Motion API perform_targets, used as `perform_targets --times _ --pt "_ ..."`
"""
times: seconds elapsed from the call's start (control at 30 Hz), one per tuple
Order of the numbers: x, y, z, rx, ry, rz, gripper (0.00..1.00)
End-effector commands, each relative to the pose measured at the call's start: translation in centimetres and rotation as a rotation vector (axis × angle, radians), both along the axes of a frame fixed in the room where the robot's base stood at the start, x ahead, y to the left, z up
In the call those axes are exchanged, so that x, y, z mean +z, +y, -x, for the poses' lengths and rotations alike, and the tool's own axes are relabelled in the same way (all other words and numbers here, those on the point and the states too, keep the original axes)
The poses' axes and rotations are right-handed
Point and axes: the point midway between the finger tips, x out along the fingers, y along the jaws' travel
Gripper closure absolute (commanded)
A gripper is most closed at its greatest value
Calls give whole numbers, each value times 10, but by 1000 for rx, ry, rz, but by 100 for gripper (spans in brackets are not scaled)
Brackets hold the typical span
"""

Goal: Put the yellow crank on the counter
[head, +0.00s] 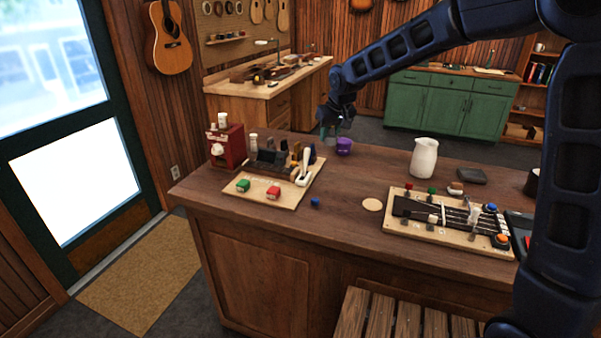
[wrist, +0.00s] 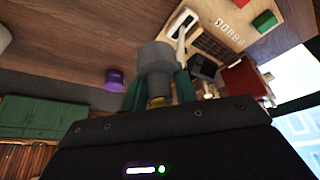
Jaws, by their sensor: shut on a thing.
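My gripper (head: 330,133) is above the far edge of the wooden counter (head: 345,205), beside a purple cup-like object (head: 344,146). In the wrist view my gripper (wrist: 158,92) is shut on a grey cylindrical piece (wrist: 154,58), with a small bit of yellow (wrist: 157,101) low between the teal fingers. I cannot tell whether this is the yellow crank; no other clear yellow crank shows. The purple object also shows in the wrist view (wrist: 115,78), apart from the held piece.
A tool board (head: 262,193) with green and red blocks and a red box (head: 227,146) stand at the left. Bare counter lies between.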

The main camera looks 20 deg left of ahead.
Motion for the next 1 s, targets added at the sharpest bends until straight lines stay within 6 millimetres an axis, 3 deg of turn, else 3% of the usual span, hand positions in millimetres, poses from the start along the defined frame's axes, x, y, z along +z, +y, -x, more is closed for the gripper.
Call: perform_targets --times 0.6,1.0 --pt "-129 -1 0 1 1 3 93" --pt "-160 0 0 0 1 1 93"
